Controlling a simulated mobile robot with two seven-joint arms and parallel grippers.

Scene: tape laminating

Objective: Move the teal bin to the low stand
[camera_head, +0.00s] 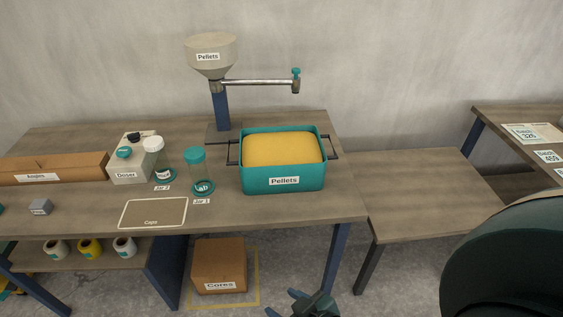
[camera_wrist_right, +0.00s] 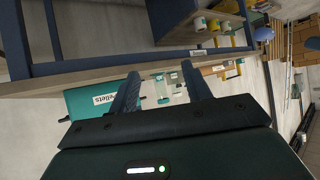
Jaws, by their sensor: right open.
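The teal bin (camera_head: 284,180) stands upright on the work table, filled with a yellow heap and labelled "Pellets". It has a dark handle on its left and right sides. In the right wrist view, part of the teal bin (camera_wrist_right: 88,104) shows to the left of the fingers. The low stand (camera_head: 425,190) is the wooden bench right of the table, with a bare top. My right gripper (camera_head: 308,300) is at the bottom of the head view, in front of the table and apart from the bin. Its fingers (camera_wrist_right: 161,72) are open and empty. My left gripper is out of view.
A Pellets hopper (camera_head: 210,55) with a side pipe rises behind the bin. Jars (camera_head: 195,170), a doser (camera_head: 130,165) and a Caps mat (camera_head: 153,213) lie left of it. A Cores box (camera_head: 219,265) sits on the floor. Another table (camera_head: 520,115) stands far right.

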